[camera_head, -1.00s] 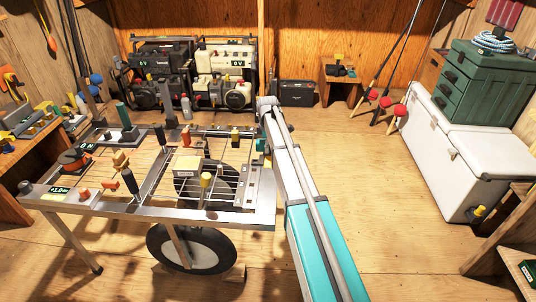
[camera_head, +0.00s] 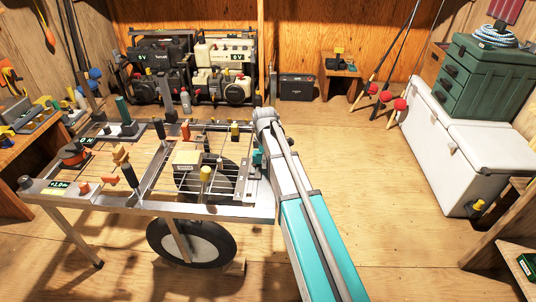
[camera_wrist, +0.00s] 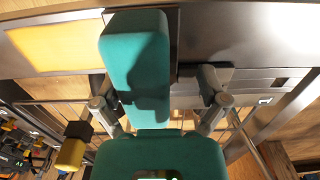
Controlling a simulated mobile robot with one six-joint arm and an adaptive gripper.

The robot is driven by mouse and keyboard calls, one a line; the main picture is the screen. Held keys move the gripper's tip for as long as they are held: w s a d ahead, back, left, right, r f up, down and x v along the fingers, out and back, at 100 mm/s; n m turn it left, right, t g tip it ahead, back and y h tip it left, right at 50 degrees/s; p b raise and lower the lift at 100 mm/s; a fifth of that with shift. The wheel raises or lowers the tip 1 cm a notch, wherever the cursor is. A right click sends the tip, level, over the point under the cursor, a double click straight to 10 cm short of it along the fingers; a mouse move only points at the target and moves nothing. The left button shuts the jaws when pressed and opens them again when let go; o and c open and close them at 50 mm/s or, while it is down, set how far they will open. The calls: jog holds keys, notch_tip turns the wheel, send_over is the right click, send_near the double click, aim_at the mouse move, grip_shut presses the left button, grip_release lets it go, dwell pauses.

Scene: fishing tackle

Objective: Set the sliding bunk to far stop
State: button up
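A metal trailer frame (camera_head: 250,214) stands at the left in the head view, with rails, a wire rack and several small fittings. My gripper (camera_head: 258,160) is low over its right end, partly hidden by my arm. In the wrist view, the fingers of my gripper (camera_wrist: 160,98) stand apart. A teal padded block (camera_wrist: 136,65) shows between them, with a gap on its right side. I cannot tell whether it is the sliding bunk, or whether its left side touches a finger. A slotted metal plate (camera_head: 252,184) lies below my gripper.
A yellow-topped knob (camera_head: 205,174) and a pale box (camera_head: 186,158) are near my gripper. Upright posts stand on the trailer's left half. A white cooler (camera_head: 470,150) with a green tackle box (camera_head: 483,80) is at the right. The floor between is clear.

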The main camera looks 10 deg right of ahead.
jog(key=s, duration=0.2)
jog(key=s+a, duration=0.1)
jog(key=s, duration=0.1)
jog(key=s+a, duration=0.1)
jog(key=s, duration=0.1)
jog(key=shift+s+a+r+p, duration=0.1)
jog(key=shift+s+r+p, duration=0.2)
jog(key=shift+r+p, duration=0.4)
notch_tip(320, 180, up, 12)
jog(key=r+p, duration=0.1)
jog(key=p, duration=1.2)
jog(key=s+m, duration=0.6)
jog(key=s, duration=0.1)
jog(key=n, duration=0.6)
send_over(264, 177)
jog(key=shift+w+a+f+b, duration=0.25)
jog(key=shift+a+f+b, duration=0.1)
jog(key=shift+a, duration=0.05)
jog(key=shift+f, duration=0.2)
